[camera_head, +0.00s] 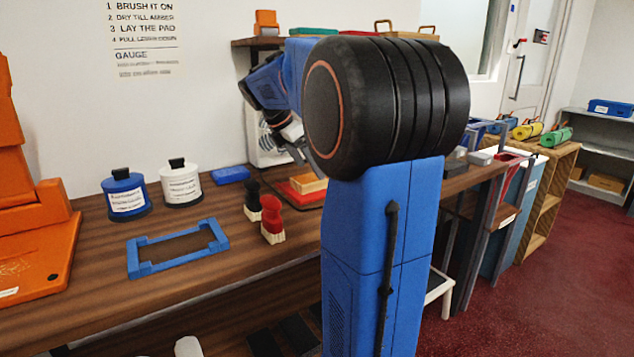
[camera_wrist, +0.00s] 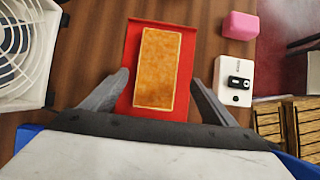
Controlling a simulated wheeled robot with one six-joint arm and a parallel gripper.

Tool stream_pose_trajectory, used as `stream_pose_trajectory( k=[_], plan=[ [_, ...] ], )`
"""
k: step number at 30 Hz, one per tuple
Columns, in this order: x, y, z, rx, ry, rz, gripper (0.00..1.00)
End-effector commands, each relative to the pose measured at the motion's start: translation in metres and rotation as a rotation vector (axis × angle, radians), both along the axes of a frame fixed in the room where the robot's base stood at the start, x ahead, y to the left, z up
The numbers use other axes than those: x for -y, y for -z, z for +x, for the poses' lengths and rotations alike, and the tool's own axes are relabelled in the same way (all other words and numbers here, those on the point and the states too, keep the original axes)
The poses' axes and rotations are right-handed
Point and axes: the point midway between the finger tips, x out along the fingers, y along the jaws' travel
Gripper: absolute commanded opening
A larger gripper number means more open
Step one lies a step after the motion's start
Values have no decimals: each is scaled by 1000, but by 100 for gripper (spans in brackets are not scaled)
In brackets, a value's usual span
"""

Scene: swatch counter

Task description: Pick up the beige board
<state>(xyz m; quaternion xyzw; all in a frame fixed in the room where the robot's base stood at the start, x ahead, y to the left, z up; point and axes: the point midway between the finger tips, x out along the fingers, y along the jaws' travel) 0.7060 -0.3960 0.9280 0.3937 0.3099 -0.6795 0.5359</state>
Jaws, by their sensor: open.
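The beige board (camera_wrist: 157,68) lies on a red tray (camera_wrist: 129,60) in the wrist view. Its top is a mottled amber-orange, with a paler beige rim. In the head view the board (camera_head: 309,183) shows as a tan block on the red tray, partly hidden by my arm. My gripper (camera_wrist: 158,82) is open and empty in the wrist view. Its two grey fingers stand apart, one on each side of the tray and the board. I cannot tell its height above the board.
A white fan unit (camera_wrist: 22,45) stands left of the tray. A pink block (camera_wrist: 240,25) and a white device (camera_wrist: 235,78) are to the right. Red and black brushes (camera_head: 271,215), a blue frame (camera_head: 178,262) and two labelled jars (camera_head: 126,195) stand on the wooden counter (camera_head: 90,312).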

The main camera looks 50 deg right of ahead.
Motion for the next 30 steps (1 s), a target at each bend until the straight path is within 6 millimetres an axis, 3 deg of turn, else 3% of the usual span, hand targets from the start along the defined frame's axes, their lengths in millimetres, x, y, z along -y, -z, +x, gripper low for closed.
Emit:
stream_pose_trajectory(
  k=[10,20,26,30],
  plan=[
    [25,35,-1,-3,1,1,80],
    [28,40,-1,0,0,0,80],
    [28,40,-1,0,0,0,34],
    [28,40,-1,0,0,0,31]
  ],
)
